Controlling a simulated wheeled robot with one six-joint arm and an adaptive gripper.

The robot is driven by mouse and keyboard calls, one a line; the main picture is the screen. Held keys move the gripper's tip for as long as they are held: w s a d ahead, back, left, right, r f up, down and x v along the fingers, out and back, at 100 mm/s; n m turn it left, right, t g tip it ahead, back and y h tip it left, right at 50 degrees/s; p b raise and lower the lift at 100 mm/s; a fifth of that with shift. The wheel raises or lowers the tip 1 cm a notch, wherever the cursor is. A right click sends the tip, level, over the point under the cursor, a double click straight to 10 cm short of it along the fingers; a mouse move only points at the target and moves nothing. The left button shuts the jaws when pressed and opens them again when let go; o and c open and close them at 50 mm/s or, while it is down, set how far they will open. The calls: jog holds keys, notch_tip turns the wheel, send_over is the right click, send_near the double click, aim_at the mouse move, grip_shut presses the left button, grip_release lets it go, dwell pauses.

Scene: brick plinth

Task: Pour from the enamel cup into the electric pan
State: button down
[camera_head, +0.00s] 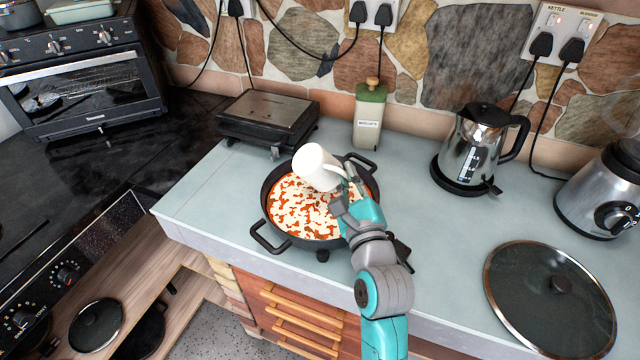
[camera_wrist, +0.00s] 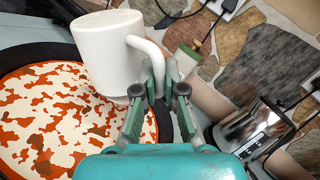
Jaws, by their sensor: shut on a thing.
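The black electric pan (camera_head: 268,224) sits on the counter, with white and orange-red patchy contents that look like a pizza. The inside of the cup is hidden, and I see no stream leaving it.
A dark grill (camera_head: 268,118) and a green-topped biscuits jar (camera_head: 369,118) stand behind the pan. A kettle (camera_head: 476,148) and a blender (camera_head: 606,190) stand at right. A glass lid (camera_head: 550,300) lies at the front right. Counter between pan and kettle is clear.

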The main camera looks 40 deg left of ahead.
jog(key=s+n, duration=0.1)
jog(key=n, duration=0.1)
jog(key=s+a+r+n, duration=0.1)
jog(key=n, duration=0.1)
jog(key=shift+s+a+r, duration=0.15)
jog(key=shift+s+a, duration=0.05)
jog(key=shift+s, duration=0.1)
jog(key=shift+n, duration=0.3)
